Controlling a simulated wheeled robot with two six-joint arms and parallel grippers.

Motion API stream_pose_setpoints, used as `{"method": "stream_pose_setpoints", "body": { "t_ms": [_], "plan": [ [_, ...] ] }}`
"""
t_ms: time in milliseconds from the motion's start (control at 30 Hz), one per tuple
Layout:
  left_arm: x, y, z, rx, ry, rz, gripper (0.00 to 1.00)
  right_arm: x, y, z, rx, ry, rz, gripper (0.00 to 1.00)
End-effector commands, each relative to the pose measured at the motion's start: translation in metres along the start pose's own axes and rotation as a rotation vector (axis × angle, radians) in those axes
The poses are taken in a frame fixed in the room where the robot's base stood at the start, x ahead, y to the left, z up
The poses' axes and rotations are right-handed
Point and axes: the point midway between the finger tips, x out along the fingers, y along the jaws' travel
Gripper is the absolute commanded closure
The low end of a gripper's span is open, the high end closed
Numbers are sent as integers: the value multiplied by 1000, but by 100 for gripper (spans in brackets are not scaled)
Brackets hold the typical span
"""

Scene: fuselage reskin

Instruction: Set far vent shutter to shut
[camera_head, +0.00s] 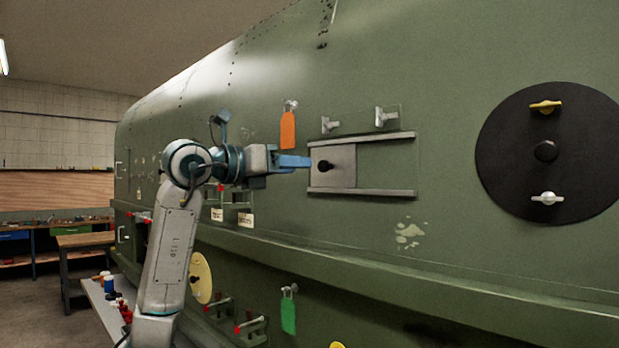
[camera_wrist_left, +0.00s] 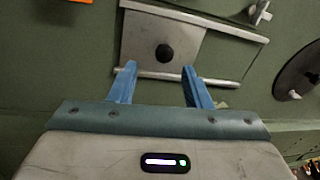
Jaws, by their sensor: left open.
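The vent shutter (camera_head: 343,166) is a grey metal plate with a black knob (camera_head: 325,165), set between two horizontal rails (camera_head: 372,191) on the green fuselage. It sits at the left end of the rails, and the right part between them shows bare green. My left gripper (camera_head: 308,161) is at the left edge of the shutter in the head view. In the left wrist view, its two blue fingers (camera_wrist_left: 158,70) are open and apart, with the shutter's knob (camera_wrist_left: 165,53) beyond and between their tips, not gripped. My right gripper is in neither view.
An orange tag (camera_head: 287,130) hangs left of the shutter, and two small latches (camera_head: 330,124) sit above the upper rail. A round black panel (camera_head: 546,151) with handles is at the right. A ledge runs below, with switches and a green tag (camera_head: 288,315) under it.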

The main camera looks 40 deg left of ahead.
Motion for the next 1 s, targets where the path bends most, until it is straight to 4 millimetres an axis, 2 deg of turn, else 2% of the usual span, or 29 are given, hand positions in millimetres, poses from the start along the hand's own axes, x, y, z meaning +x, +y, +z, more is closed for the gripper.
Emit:
{"method": "stream_pose_setpoints", "body": {
  "t_ms": [33, 100, 300, 1000],
  "plan": [
    [-12, 2, -4, 2, -3, 3, 56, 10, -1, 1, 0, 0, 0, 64],
    [-24, 2, -3, 1, -3, 3, 56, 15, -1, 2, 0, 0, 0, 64],
    [-47, 2, -1, 0, -2, 2, 56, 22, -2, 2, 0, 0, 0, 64],
    [-51, 1, 0, -1, -1, 0, 56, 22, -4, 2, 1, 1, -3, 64]
  ]
}}
